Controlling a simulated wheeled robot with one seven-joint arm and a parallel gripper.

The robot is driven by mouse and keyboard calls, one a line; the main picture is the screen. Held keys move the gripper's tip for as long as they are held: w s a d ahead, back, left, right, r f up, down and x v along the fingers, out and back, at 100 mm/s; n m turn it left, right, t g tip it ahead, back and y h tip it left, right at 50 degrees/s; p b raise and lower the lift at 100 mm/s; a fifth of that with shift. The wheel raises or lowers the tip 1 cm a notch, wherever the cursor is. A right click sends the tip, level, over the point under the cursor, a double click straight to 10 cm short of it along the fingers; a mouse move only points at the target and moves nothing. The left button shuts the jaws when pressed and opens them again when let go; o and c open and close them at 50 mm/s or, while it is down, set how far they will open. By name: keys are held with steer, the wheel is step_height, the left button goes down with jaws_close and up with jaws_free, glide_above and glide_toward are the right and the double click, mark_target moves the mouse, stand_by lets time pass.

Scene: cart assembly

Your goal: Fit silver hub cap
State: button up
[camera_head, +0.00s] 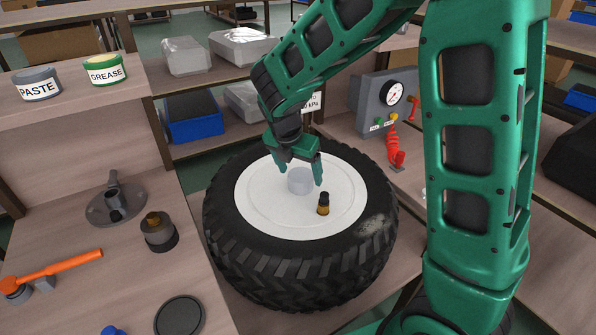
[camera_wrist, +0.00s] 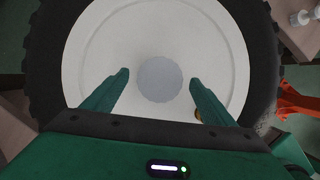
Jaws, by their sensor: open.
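The silver hub cap (camera_head: 300,181) sits at the centre of the white wheel disc (camera_head: 258,205), inside a black tyre (camera_head: 290,280) lying flat. In the wrist view the hub cap (camera_wrist: 160,79) is a plain grey round face near the middle of the white disc. My green gripper (camera_head: 299,177) is open just over it, with one finger to either side. In the wrist view the fingers of my gripper (camera_wrist: 160,78) stand apart from the cap, with white disc showing between. Whether the cap is fully seated cannot be told.
A small brown valve piece with a black top (camera_head: 323,205) stands on the disc right of the cap. A gauge box (camera_head: 383,100) stands behind right.

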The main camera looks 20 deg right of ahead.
steer(key=v, duration=1)
steer(key=shift+r, duration=0.35)
steer(key=shift+s+a, duration=0.1)
steer(key=s+d+m+g+y, duration=0.1)
steer(key=s+d+m+g, duration=0.1)
steer(key=s+d+m, duration=1.25)
steer(key=s+d+f+m+y, duration=0.1)
steer(key=s+d+m, duration=0.2)
steer(key=s+m, duration=0.4)
steer(key=s+d+f+m+y, duration=0.1)
steer(key=s+d+m, duration=0.2)
steer(key=s+m, duration=0.4)
steer(key=m, duration=0.4)
steer(key=shift+s+f+g, duration=0.3)
steer(key=shift+s, duration=0.1)
steer(key=shift+d, duration=0.15)
